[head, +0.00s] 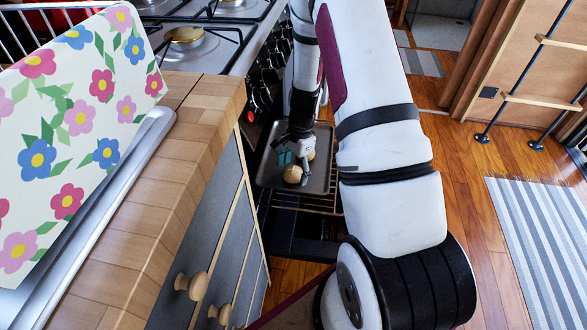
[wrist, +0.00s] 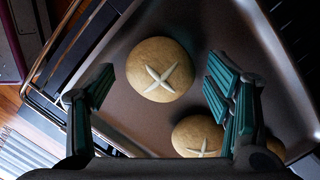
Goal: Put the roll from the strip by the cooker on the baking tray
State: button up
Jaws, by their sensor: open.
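In the wrist view, one roll (wrist: 160,68) shows whole between the spread teal fingers of my gripper (wrist: 162,80). The second roll (wrist: 198,136) is partly hidden by the right finger. My gripper is open and holds nothing. The wooden strip (head: 197,92) beside the cooker (head: 210,42) shows no roll.
The tray rests on a pulled-out wire rack (head: 308,204) at the oven, close to the cupboard fronts (head: 213,235). A flowered panel (head: 70,125) stands over the worktop at left. Wooden floor (head: 455,160) and a striped rug (head: 545,240) lie clear at right.

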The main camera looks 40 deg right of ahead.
aim_at(299, 169)
notch_tip(299, 169, up, 12)
jog(key=d+p, duration=0.2)
jog(key=p, duration=0.2)
jog(key=shift+f, duration=0.1)
dwell(0.4)
